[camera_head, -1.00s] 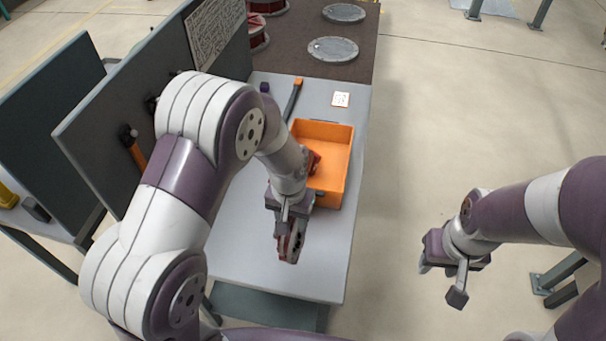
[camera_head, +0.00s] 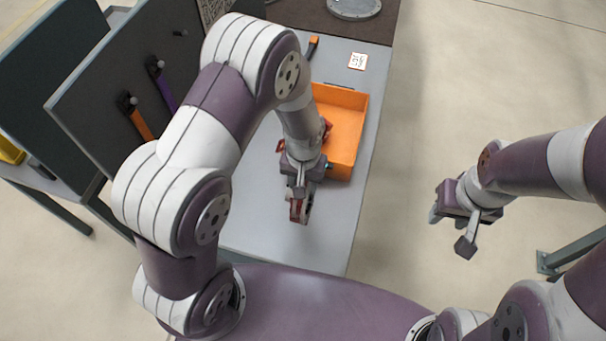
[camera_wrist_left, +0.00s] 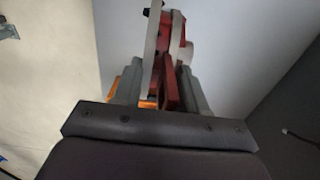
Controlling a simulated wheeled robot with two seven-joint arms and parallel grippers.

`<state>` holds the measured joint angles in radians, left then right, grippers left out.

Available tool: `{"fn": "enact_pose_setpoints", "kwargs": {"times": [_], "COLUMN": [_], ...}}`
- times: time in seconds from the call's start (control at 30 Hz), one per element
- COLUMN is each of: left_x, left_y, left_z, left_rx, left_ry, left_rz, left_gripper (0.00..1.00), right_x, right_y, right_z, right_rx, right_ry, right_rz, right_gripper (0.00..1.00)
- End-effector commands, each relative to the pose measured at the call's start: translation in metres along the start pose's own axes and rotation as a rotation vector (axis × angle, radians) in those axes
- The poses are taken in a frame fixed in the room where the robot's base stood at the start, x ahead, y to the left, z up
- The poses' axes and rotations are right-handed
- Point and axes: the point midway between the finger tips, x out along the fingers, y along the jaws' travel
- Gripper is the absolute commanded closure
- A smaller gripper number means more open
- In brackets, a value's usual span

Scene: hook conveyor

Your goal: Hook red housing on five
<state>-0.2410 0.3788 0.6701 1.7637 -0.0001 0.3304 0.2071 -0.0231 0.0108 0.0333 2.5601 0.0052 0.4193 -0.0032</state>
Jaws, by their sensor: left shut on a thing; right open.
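My left gripper (camera_head: 300,196) is shut on the red housing (camera_head: 297,209) and holds it over the front part of the grey table. In the left wrist view the red housing (camera_wrist_left: 178,50) shows between the fingers with a grey metal part beside it; much of it is hidden. Behind my left forearm, more red (camera_head: 325,130) shows at the orange bin's left side, partly hidden. My right gripper (camera_head: 450,228) is open and empty, out over the floor right of the table. No hook marked five is in view.
An orange bin (camera_head: 352,142) stands on the grey table (camera_head: 340,220). A dark upright panel (camera_head: 110,75) with orange and purple-handled tools stands at the left. A white label card (camera_head: 358,61) lies behind the bin. The table front is clear; open floor lies right.

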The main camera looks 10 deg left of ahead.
Motion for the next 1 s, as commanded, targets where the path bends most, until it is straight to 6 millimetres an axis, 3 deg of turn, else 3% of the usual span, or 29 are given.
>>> {"fn": "enact_pose_setpoints", "kwargs": {"times": [0.4,0.8,0.83,0.9,1.0], "left_x": [0.05,0.057,0.057,0.057,0.057], "left_y": [0.0,0.0,0.0,0.0,0.0], "left_z": [-0.001,-0.002,0.0,0.0,0.0], "left_rx": [0.0,0.0,0.0,0.0,0.0], "left_ry": [0.003,0.004,0.002,0.002,0.002], "left_rz": [0.001,0.001,0.0,0.0,0.0], "left_gripper": [1.0,1.0,0.48,0.32,0.32], "right_x": [-0.019,-0.013,-0.014,-0.014,-0.014], "right_y": [0.0,0.0,0.0,0.0,0.0], "right_z": [-0.002,-0.002,-0.002,-0.002,-0.002], "right_rx": [0.0,0.0,0.0,0.0,0.0], "right_ry": [0.0,0.0,0.0,0.0,0.0], "right_rz": [0.0,0.0,0.0,0.0,0.0], "right_gripper": [0.57,0.57,0.57,0.57,0.57]}}
